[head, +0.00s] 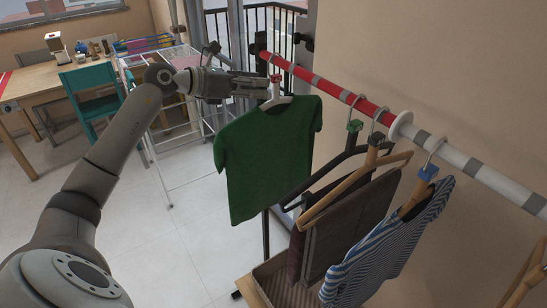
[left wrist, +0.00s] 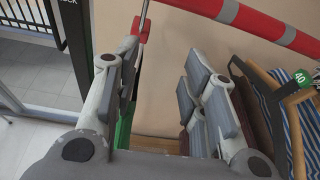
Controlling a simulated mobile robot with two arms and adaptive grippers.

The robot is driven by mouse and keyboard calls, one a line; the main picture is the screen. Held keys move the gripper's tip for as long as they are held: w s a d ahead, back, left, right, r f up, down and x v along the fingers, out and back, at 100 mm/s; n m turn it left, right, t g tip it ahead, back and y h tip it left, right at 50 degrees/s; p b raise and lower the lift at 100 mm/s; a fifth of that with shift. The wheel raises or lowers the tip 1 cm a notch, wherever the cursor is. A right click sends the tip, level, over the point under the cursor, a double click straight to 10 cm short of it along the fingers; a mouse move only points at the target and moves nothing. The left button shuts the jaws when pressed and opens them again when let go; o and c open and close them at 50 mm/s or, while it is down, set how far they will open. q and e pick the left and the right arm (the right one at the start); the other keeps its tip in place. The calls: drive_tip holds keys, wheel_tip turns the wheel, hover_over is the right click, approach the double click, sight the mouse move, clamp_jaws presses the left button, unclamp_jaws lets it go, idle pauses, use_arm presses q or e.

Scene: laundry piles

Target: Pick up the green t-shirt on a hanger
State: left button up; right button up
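The green t-shirt (head: 262,155) hangs on a light hanger (head: 277,101) near the far end of the rail. In the left wrist view, only a strip of the green t-shirt (left wrist: 124,128) shows, mostly hidden behind one finger. The hanger's metal hook (left wrist: 144,16) with a red tag (left wrist: 146,30) is beside the tip of that finger. My left gripper (head: 266,86) is level with the hanger's neck, just under the rail. Its fingers (left wrist: 168,65) are spread apart, with a clear gap between them. My right gripper is not in view.
The red, grey and white rail (head: 335,91) runs above my gripper. Dark trousers (head: 350,225) on hangers and a blue striped shirt (head: 385,245) hang to the right. A drying rack (head: 165,150), a teal chair (head: 93,95) and a wooden table (head: 35,83) stand at the left.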

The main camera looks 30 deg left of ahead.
sight(273, 88)
use_arm(q)
drive_tip(key=a, duration=0.2)
drive_tip(key=y, duration=0.1)
drive_tip(key=shift+s+a+r+g, duration=0.1)
drive_tip(key=shift+s+a+g, duration=0.2)
drive_tip(key=shift+a, duration=0.1)
drive_tip(key=shift+w+p, duration=0.3)
drive_tip(key=shift+p, duration=0.05)
drive_tip(key=p+x, duration=0.2)
drive_tip(key=x, duration=0.3)
drive_tip(key=p+x, duration=0.3)
drive_tip(key=x, duration=0.1)
drive_tip(key=shift+w+d+f+p, duration=0.3)
drive_tip(key=shift+w+f, duration=0.15)
drive_tip(key=shift+f, duration=0.1)
drive_tip(key=shift+s+a, duration=0.1)
drive_tip(key=shift+c, duration=0.6)
clamp_jaws()
drive_tip(key=shift+r, duration=0.1)
